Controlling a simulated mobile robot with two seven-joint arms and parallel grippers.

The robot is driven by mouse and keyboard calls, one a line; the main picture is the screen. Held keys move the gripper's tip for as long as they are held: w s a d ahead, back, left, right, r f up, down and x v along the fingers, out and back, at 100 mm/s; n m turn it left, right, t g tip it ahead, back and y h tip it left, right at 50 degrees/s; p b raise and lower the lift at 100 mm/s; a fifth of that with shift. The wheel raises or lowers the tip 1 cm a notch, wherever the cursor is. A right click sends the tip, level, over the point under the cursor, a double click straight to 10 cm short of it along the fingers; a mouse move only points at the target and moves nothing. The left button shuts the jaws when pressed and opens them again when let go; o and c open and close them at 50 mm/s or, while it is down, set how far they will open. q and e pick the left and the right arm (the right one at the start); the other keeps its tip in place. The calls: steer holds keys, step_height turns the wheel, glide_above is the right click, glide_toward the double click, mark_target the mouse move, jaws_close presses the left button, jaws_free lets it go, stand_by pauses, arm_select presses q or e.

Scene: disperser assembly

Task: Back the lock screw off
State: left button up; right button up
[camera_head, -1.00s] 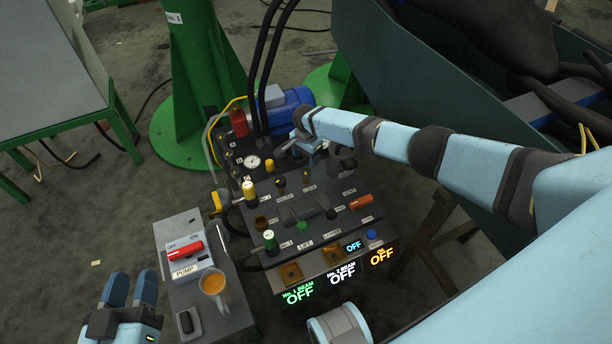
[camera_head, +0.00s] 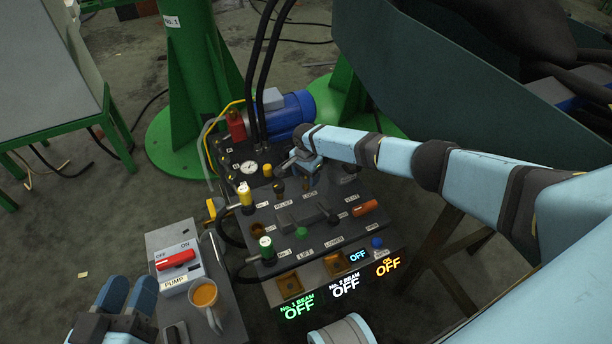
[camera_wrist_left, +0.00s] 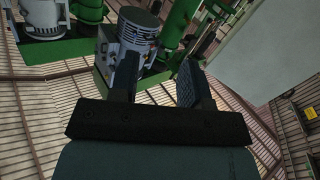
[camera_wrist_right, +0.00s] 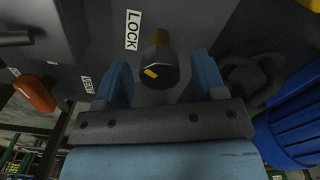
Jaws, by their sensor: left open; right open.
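The lock screw is a black hexagonal knob (camera_wrist_right: 157,74) with a yellow mark, on a brass-coloured stem beside the LOCK label (camera_wrist_right: 132,30) in the right wrist view. My right gripper (camera_wrist_right: 163,66) is open, with one blue finger on each side of the knob and visible gaps between; it is not closed on it. In the head view my right gripper (camera_head: 309,170) is low over the panel behind the LOCK label and hides the screw. My left gripper (camera_head: 126,296) is open and empty at the lower left, left of the mug; its fingers also show in the left wrist view (camera_wrist_left: 157,82).
The control panel (camera_head: 225,235) carries valves, levers, an orange handle (camera_head: 365,208) and a gauge (camera_head: 249,168). A blue motor (camera_head: 290,113) and black hoses stand behind. At left are a pump switch (camera_head: 178,262) and a mug (camera_head: 205,299). Displays read OFF.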

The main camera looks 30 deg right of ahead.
steer(key=c, duration=0.9)
steer(key=shift+p, duration=0.45)
steer(key=n+p, duration=0.2)
steer(key=p, duration=0.1)
steer(key=shift+a+r+n, duration=0.15)
steer(key=shift+n, duration=0.65)
steer(key=n, duration=0.3)
steer(key=shift+f+n+p, duration=0.25)
steer(key=shift+n+p, duration=0.05)
steer(key=n, duration=1)
arm_select(q)
step_height(320, 180, up, 6)
steer(key=t, duration=0.2)
steer(key=shift+s+a+r+n, duration=0.15)
steer(key=shift+a+r+n, duration=0.1)
steer(key=shift+n, duration=0.05)
arm_select(e)
steer(key=shift+n, duration=2.2)
